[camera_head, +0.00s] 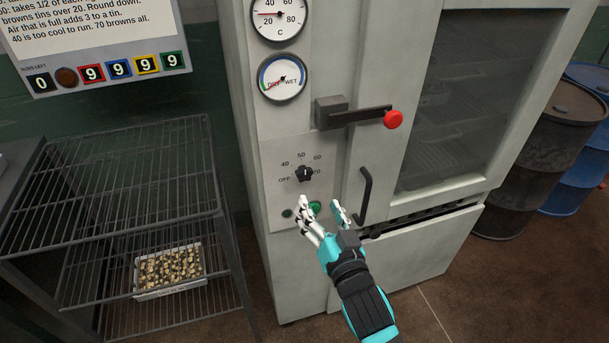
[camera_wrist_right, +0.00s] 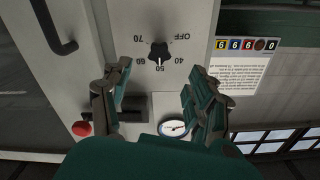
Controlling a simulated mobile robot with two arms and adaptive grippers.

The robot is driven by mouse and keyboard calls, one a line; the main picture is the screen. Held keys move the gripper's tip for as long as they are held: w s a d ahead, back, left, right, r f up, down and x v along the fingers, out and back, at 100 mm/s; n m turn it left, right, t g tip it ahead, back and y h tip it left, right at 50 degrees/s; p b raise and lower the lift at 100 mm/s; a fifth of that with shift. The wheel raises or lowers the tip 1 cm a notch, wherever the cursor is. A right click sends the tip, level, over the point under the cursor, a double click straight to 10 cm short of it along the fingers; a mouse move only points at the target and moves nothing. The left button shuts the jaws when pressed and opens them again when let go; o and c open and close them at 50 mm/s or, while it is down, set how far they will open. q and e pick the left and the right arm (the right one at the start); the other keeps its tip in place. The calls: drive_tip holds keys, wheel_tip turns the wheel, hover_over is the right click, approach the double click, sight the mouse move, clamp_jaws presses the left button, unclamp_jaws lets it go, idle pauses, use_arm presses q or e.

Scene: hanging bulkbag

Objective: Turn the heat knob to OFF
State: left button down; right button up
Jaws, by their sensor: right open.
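The black heat knob (camera_head: 303,173) sits on the front panel of the pale cabinet, ringed by the marks OFF, 40, 50, 60 and 70. In the right wrist view the knob (camera_wrist_right: 158,52) appears upside down, and its white mark points at about 50. My right gripper (camera_head: 320,206) is open and empty, just below the knob in the head view. In the right wrist view its fingers (camera_wrist_right: 156,80) are spread to either side, with the knob seen beyond the gap. They look apart from the knob. My left gripper is out of view.
A lever with a red ball (camera_head: 393,119) sticks out above the knob, and a vertical handle (camera_head: 366,195) is to its right. A green button (camera_head: 315,207) is below. A wire rack (camera_head: 115,185) holding a tray (camera_head: 170,292) stands left. Barrels (camera_head: 540,150) stand right.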

sight(305, 178)
drive_tip(key=p+x, duration=0.1)
drive_tip(key=x, duration=0.9)
drive_tip(key=shift+f, duration=0.1)
drive_tip(key=shift+c, duration=0.2)
drive_tip(key=c, duration=1.1)
